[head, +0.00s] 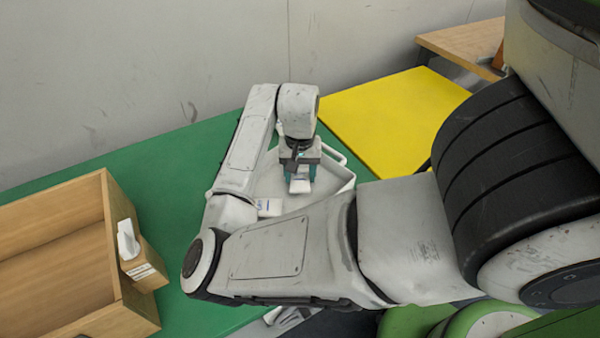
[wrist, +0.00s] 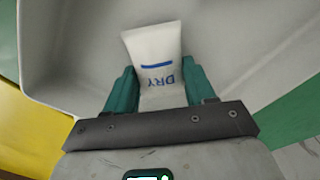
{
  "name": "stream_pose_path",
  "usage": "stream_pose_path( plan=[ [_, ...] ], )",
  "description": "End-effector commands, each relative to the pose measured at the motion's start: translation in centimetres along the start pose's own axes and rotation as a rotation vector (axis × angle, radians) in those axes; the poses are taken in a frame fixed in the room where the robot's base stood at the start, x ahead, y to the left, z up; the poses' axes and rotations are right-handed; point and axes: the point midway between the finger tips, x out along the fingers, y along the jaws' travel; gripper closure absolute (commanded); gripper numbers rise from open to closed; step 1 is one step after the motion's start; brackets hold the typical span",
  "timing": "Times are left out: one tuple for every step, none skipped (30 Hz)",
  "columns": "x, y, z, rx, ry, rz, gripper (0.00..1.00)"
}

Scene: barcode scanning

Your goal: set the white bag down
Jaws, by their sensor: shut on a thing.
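The white bag (wrist: 152,48) shows in the wrist view with a blue stripe and blue lettering reading "DRY". My gripper (wrist: 155,88) has its teal fingers on both sides of the bag and is shut on it. Behind the bag in that view is the inside of a pale tray (wrist: 70,50). In the head view my gripper (head: 299,180) is over the same white tray (head: 338,188), with a small part of the bag showing between the fingers. I cannot tell whether the bag touches the tray floor.
A small white item with blue print (head: 268,207) lies in the tray, partly behind my arm. A yellow panel (head: 390,115) lies right of the tray. The green table (head: 150,175) is clear behind.

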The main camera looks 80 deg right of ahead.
Motion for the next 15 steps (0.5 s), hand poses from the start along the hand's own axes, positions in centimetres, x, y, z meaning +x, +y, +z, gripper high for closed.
stream_pose_path(
  plan=[
    [-0.07, 0.01, -0.01, 0.000, 0.000, 0.000, 0.76],
    [-0.07, 0.01, -0.01, 0.000, 0.000, 0.000, 0.76],
    [-0.07, 0.01, -0.01, 0.000, 0.000, 0.000, 0.76],
    [-0.04, 0.02, 0.00, 0.000, 0.000, 0.000, 0.76],
    [0.02, 0.02, 0.00, 0.000, 0.000, 0.000, 0.76],
    [0.15, 0.03, 0.00, 0.000, 0.000, 0.000, 0.76],
    [0.24, 0.03, 0.00, 0.000, 0.000, 0.000, 0.76],
    [0.26, 0.02, 0.00, 0.000, 0.000, 0.000, 0.45],
    [0.21, 0.02, -0.01, 0.000, 0.001, 0.000, 0.41],
    [0.21, 0.02, 0.00, 0.000, 0.000, 0.000, 0.38],
    [0.21, 0.02, 0.00, 0.000, 0.000, 0.000, 0.35],
    [0.21, 0.02, 0.00, 0.000, 0.000, 0.000, 0.31],
    [0.21, 0.02, 0.00, 0.000, 0.000, 0.000, 0.28],
    [0.20, 0.02, 0.00, 0.000, 0.000, 0.000, 0.26],
    [0.20, 0.02, 0.00, 0.000, 0.000, 0.000, 0.22]
  ],
)
